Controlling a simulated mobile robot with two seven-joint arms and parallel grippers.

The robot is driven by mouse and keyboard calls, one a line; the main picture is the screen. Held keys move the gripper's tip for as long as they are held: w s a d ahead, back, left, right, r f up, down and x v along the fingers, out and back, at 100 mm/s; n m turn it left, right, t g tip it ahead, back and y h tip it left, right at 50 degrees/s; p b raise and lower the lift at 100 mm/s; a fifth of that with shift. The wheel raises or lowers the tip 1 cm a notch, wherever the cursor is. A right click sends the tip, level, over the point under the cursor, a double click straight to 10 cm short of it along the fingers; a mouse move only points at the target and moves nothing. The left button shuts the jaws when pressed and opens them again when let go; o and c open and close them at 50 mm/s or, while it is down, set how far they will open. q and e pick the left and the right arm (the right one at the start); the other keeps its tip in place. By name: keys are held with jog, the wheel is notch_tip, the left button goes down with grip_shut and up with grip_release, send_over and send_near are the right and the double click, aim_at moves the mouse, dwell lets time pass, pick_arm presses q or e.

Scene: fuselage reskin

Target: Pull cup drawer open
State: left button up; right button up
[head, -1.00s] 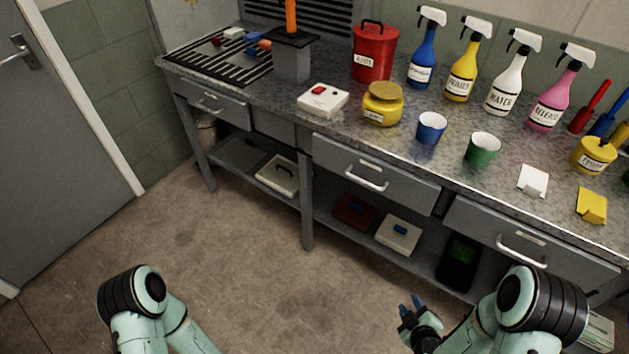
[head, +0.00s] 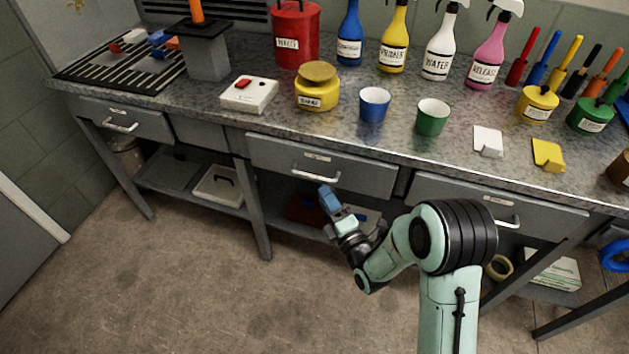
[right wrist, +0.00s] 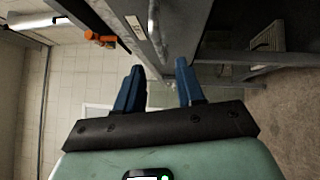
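A grey drawer front (head: 270,155) with a curved metal handle (head: 316,176) and a small label sits shut under the counter, in the middle of the head view. The label is too small to read. My right gripper (head: 328,196) is just below and in front of this handle. In the right wrist view my right gripper (right wrist: 160,88) has its two blue fingers apart with nothing between them. A pale handle bar (right wrist: 155,28) lies beyond the fingertips, apart from them. My left gripper is out of view.
Shut drawers flank it on the left (head: 120,115) and right (head: 450,195). A blue cup (head: 374,106) and a green cup (head: 432,118) stand on the counter above. Table legs and a lower shelf with boxes are below. The floor in front is clear.

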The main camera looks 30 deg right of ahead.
aim_at(316, 181)
jog(key=w, duration=0.6)
jog(key=shift+w+d+r, duration=0.2)
jog(key=shift+r, duration=0.2)
jog(key=shift+c, duration=0.3)
grip_shut()
